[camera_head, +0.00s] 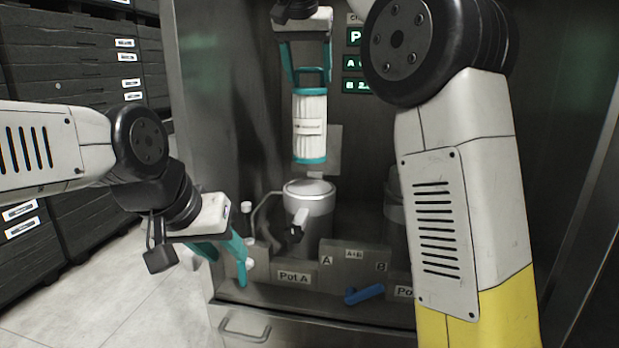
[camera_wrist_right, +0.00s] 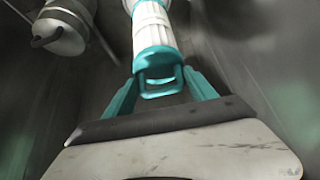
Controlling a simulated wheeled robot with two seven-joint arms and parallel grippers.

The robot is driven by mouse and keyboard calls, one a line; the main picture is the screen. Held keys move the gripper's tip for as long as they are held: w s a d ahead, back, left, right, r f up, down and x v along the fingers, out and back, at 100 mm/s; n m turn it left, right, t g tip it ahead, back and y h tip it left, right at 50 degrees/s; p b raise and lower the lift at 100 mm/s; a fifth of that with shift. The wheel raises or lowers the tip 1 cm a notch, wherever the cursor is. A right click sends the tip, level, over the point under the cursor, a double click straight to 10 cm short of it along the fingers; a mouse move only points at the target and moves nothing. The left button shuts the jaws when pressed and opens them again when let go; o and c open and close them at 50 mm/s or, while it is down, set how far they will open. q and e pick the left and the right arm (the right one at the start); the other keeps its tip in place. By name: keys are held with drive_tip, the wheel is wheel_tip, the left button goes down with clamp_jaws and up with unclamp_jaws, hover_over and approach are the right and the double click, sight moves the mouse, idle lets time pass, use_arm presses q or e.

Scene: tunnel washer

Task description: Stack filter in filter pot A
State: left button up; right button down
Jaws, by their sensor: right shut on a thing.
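My right gripper (camera_head: 308,75) is shut on the teal handle of the white pleated filter (camera_head: 310,125). The filter hangs upright with teal end caps, above and apart from filter pot A (camera_head: 312,210), a grey metal cylinder behind the "Pot A" label.
A second pot (camera_head: 396,210) is partly hidden behind my right arm. A blue lever (camera_head: 364,294) sits at the front between the labels. A black-ended handle (camera_head: 297,226) stands before pot A. Cabinet walls enclose both sides. Dark stacked crates (camera_head: 75,65) stand left.

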wheel_tip(320, 180, down, 24)
idle(0.5)
drive_tip(key=shift+f, duration=0.1)
drive_tip(key=shift+f, duration=0.25)
drive_tip(key=shift+c, duration=1.4)
unclamp_jaws()
